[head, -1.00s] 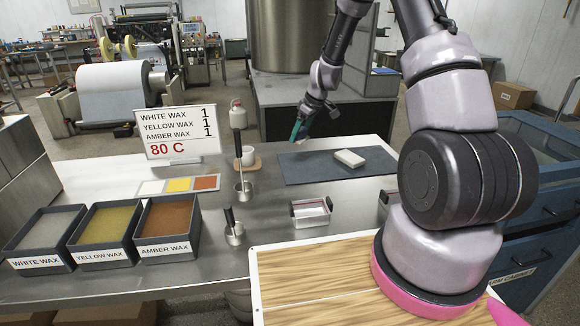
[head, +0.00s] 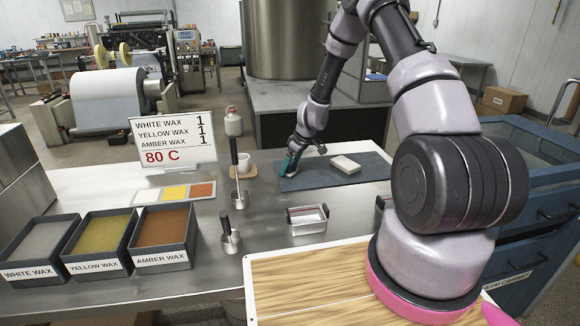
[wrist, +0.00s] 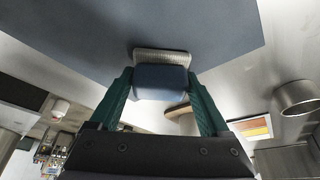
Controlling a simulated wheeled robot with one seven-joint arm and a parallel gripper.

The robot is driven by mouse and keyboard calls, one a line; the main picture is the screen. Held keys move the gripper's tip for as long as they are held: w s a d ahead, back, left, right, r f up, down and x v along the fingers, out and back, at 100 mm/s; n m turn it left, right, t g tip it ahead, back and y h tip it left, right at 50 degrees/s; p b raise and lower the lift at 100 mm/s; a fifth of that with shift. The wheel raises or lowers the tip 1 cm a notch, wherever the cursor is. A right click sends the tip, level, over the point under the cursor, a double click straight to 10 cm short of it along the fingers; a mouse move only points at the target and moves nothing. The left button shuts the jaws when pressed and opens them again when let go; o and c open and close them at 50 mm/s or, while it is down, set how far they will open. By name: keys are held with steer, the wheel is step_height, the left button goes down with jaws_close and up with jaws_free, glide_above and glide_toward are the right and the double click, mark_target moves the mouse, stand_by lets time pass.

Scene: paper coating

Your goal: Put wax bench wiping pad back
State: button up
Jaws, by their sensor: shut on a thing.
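My gripper (wrist: 160,88) is shut on the wiping pad (wrist: 160,78), which shows between the two green fingers in the wrist view. The pad has a blue block body and a pale ribbed layer along one side. In the head view my gripper (head: 290,162) is low over the left end of the dark blue-grey mat (head: 313,179); its fingers hide most of the pad there. The mat also shows in the wrist view (wrist: 200,25). I cannot tell whether the pad touches the mat.
A whitish block (head: 345,164) lies on the mat, right of my gripper. A white cup (head: 243,162) stands close on the left, near a tall-handled metal tool (head: 236,175). A small metal tray (head: 307,220) sits in front. Wax trays (head: 165,235) stand at left.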

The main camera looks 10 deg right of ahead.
steer(key=shift+f, duration=0.15)
steer(key=o, duration=1.2)
steer(key=shift+c, duration=0.2)
steer(key=s+d+r+m+t, duration=0.15)
steer(key=s+r, duration=0.35)
steer(key=r, duration=0.6)
steer(key=s+d+r+m, duration=0.15)
steer(key=s+r, duration=0.25)
steer(key=r, duration=0.7)
steer(key=s+d+r+m, duration=0.15)
steer(key=s+r, duration=0.35)
steer(key=r, duration=0.7)
steer(key=s+r+m, duration=0.3)
steer(key=s, duration=0.4)
steer(key=s+d+r+m+t, duration=0.1)
steer(key=s+r+m, duration=0.1)
steer(key=s, duration=0.5)
steer(key=s+r+m+t+h, duration=0.1)
steer(key=s+r+m, duration=0.2)
steer(key=s+r, duration=0.2)
steer(key=shift+s+d+m, duration=0.15)
steer(key=shift+s+m, duration=0.2)
steer(key=shift+s, duration=0.75)
